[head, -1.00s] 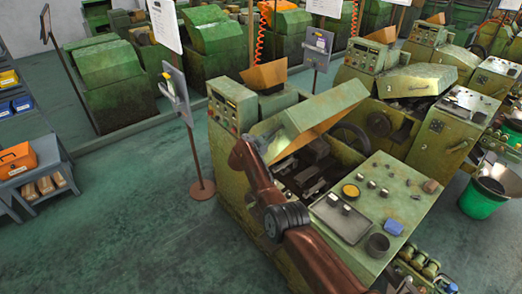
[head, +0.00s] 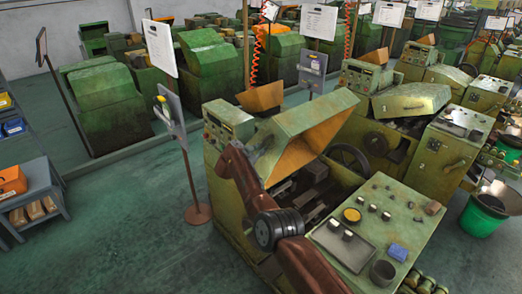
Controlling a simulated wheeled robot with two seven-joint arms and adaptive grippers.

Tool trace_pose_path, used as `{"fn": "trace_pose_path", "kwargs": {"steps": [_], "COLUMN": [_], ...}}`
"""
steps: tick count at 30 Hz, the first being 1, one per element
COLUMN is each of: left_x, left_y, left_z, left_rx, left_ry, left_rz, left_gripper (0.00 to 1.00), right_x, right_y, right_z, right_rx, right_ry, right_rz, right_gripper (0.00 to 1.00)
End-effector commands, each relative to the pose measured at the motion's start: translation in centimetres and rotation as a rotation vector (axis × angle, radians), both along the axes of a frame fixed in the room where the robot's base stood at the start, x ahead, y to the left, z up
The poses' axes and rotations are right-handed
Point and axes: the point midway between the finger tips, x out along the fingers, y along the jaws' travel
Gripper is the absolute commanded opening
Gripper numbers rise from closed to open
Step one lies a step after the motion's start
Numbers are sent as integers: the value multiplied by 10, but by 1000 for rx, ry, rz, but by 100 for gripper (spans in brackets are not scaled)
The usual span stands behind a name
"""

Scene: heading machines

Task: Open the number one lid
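The lid (head: 290,112) of the nearest green machine is raised and tilted, its orange inner side (head: 318,140) facing the open bay. No number on it is readable. My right arm, brown with a dark ribbed joint, rises from the bottom in front of this machine (head: 228,205). My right gripper (head: 262,149) is at the lid's lower left edge, small and partly hidden by the arm's end. I cannot tell if its fingers are closed or touching the lid. My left gripper is out of view.
A sign stand (head: 196,213) is close on the left. A second machine's lid (head: 412,101) and a green bucket (head: 482,218) are to the right.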

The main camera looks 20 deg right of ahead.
Motion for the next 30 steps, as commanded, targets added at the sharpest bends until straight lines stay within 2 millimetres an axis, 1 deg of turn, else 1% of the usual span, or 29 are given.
{"fn": "trace_pose_path", "kwargs": {"steps": [1, 7, 12, 16, 19, 25, 30], "left_x": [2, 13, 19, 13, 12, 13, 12], "left_y": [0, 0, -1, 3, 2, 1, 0], "left_z": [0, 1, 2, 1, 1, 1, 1], "left_rx": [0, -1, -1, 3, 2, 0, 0], "left_ry": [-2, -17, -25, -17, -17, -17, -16], "left_rz": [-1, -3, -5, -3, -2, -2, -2], "left_gripper": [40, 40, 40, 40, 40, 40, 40], "right_x": [0, 0, 0, 0, 1, 0, 1], "right_y": [-2, 1, 2, 0, 0, 0, 1], "right_z": [0, -1, -1, 1, 5, 27, 63], "right_rx": [-1, 2, -1, -2, -2, -1, 1], "right_ry": [0, 0, 0, 0, 0, 0, -3], "right_rz": [-3, -1, 1, 1, 1, 0, 0], "right_gripper": [15, 29, 29, 29, 29, 29, 29]}}
